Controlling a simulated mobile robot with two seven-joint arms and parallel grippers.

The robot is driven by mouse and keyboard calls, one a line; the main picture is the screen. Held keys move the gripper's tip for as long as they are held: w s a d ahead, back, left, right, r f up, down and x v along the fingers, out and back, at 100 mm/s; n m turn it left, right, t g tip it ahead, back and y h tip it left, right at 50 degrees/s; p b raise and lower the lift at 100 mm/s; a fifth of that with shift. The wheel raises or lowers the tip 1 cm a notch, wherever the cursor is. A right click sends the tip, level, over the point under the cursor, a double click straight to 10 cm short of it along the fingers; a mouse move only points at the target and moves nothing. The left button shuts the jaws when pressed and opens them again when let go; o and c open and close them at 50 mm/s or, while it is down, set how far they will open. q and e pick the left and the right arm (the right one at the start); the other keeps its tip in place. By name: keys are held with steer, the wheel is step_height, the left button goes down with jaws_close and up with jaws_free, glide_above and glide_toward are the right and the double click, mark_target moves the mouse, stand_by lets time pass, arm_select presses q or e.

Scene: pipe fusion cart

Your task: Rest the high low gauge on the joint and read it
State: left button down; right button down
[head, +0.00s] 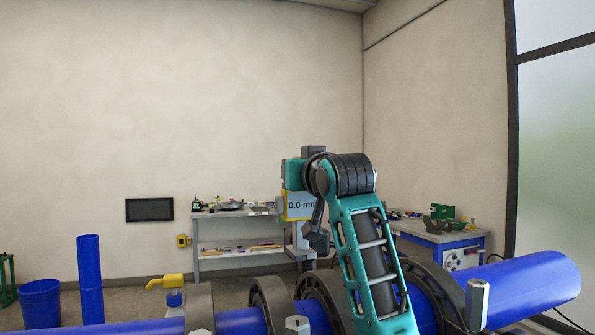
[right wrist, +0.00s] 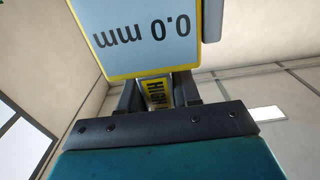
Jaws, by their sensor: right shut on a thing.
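The high low gauge (head: 299,206) is a yellow-edged block with a pale display reading "0.0 mm". It appears above the pipe line in the head view, partly behind my right arm. In the right wrist view its display (right wrist: 150,32) is upside down and also reads 0.0 mm. My right gripper (right wrist: 158,92) is shut on the gauge's yellow labelled stem. The blue pipe (head: 240,322) runs through dark clamp rings along the bottom of the head view. The joint cannot be made out clearly, and no contact between gauge and pipe is visible. My left gripper is out of view.
Dark clamp rings (head: 268,300) stand around the pipe. A yellow-topped bottle (head: 172,290), an upright blue pipe (head: 90,275) and a blue bin (head: 40,302) are at left. A grey shelf (head: 238,247) and a blue-sided workbench (head: 440,240) with tools stand behind.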

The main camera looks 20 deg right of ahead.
mark_target(303, 220)
step_height(303, 220, down, 5)
steer(key=b, duration=0.3)
steer(key=shift+f+b, duration=0.55)
steer(key=shift+f, duration=1.25)
steer(key=shift+f+b, duration=0.3)
steer(key=shift+f, duration=0.25)
steer(key=shift+f, duration=0.35)
stand_by(1.8)
stand_by(0.4)
